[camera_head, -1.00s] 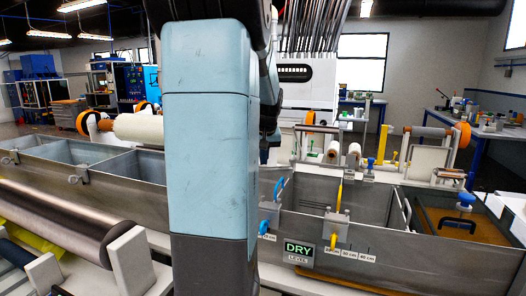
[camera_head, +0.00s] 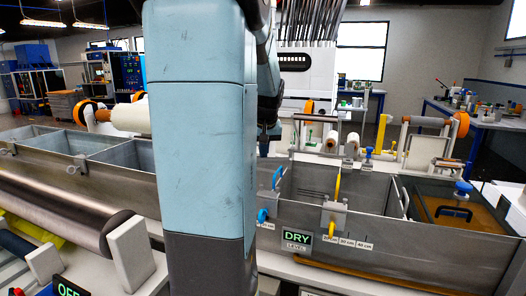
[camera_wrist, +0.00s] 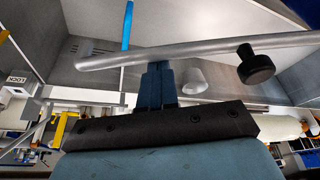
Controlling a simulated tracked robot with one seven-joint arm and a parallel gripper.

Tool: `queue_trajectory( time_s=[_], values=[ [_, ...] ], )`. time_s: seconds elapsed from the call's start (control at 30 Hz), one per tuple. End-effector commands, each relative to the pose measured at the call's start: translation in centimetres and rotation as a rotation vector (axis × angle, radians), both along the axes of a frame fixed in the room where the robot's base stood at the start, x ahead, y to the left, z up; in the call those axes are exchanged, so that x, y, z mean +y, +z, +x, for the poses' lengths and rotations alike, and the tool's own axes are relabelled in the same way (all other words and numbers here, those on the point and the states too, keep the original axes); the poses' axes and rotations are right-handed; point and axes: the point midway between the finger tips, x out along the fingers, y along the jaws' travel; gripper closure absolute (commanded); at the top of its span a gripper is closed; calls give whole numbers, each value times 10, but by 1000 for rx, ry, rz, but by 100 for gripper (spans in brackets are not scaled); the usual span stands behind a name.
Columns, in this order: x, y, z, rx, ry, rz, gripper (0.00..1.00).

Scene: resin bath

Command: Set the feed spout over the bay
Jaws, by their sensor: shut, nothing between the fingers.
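In the wrist view a pale metal pipe (camera_wrist: 205,50), which looks like the feed spout, runs across the picture with a bent left end and a black knob (camera_wrist: 255,66). My gripper (camera_wrist: 157,68) shows there as two dark blue fingers, shut together with nothing between them, their tips at the pipe's edge. I cannot tell whether they touch it. In the head view the grey trough has an open bay (camera_head: 310,185) behind the green DRY sign (camera_head: 297,237).
A large steel roller (camera_head: 60,205) lies at the front left. A yellow lever (camera_head: 337,185) and a blue lever (camera_head: 277,178) stand on the trough's front wall. A lid with a blue knob (camera_head: 463,190) sits at right. White rollers stand behind.

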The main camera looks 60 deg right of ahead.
Motion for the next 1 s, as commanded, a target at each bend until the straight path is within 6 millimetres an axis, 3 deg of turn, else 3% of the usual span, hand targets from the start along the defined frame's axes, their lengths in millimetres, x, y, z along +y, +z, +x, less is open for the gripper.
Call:
queue_trajectory(
  time_s=[0.37,0.7,1.0],
  values=[
    [-2,0,1,1,0,1,100],
    [-30,6,20,1,5,1,100],
    [-17,49,11,-1,8,-3,100]
  ],
)
